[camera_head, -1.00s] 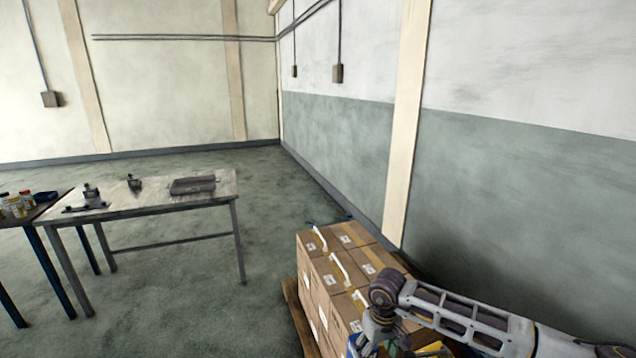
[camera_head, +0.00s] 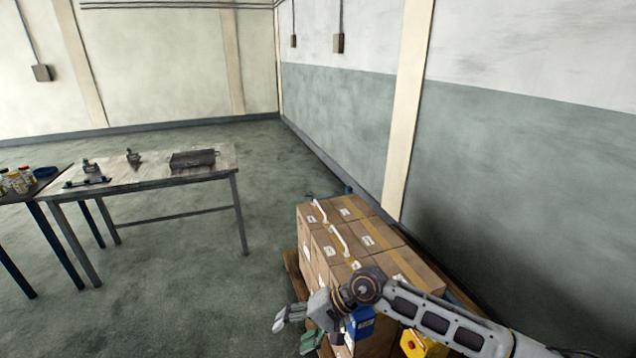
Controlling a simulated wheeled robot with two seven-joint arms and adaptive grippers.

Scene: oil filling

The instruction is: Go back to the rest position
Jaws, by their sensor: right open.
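My right arm comes in from the lower right, and my right gripper (camera_head: 282,319) is at its end, pointing left. It is open, with nothing seen between its fingers. It hangs over the floor just left of the stacked cardboard boxes (camera_head: 345,235). A blue can or bottle (camera_head: 361,322) shows just below my wrist, partly hidden by the arm. A yellow container (camera_head: 415,343) stands right of it, cut by the arm and the bottom edge. A green object (camera_head: 311,341) shows below the gripper. My left gripper is not in view.
The boxes stand on a wooden pallet (camera_head: 291,265) near the right wall. A metal table (camera_head: 205,170) with tools and a dark case (camera_head: 192,159) stands at left. A darker table (camera_head: 45,185) with several bottles is at the far left. The floor between is clear.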

